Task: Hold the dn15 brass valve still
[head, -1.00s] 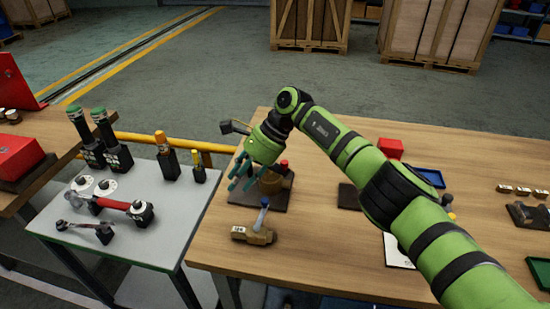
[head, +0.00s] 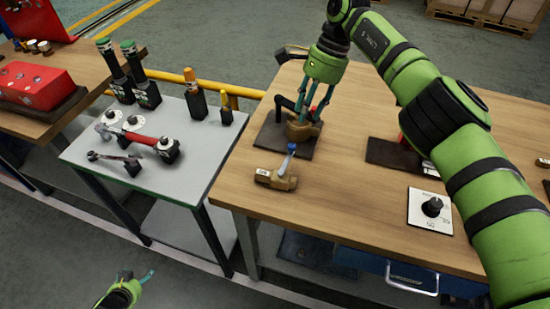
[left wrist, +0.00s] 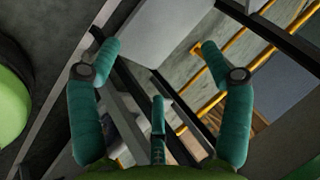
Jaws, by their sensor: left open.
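A brass valve (head: 277,178) with a blue lever and a small white label lies on the wooden bench near its front left corner. Behind it, a brownish brass fitting (head: 303,131) sits on a dark plate (head: 270,136). My right gripper (head: 314,112) points down at this fitting, its fingertips close around or beside it; contact and opening are unclear. My left gripper (head: 142,281) is low at the bottom left, away from the bench. In the left wrist view it is open and empty (left wrist: 158,65), with no valve visible.
A grey side table (head: 185,122) left of the bench holds a red-handled wrench (head: 137,136) and several upright tools. A red box (head: 36,83) is on another bench. A yellow rail (head: 235,90) runs behind. A white plate with a black knob (head: 431,208) lies right.

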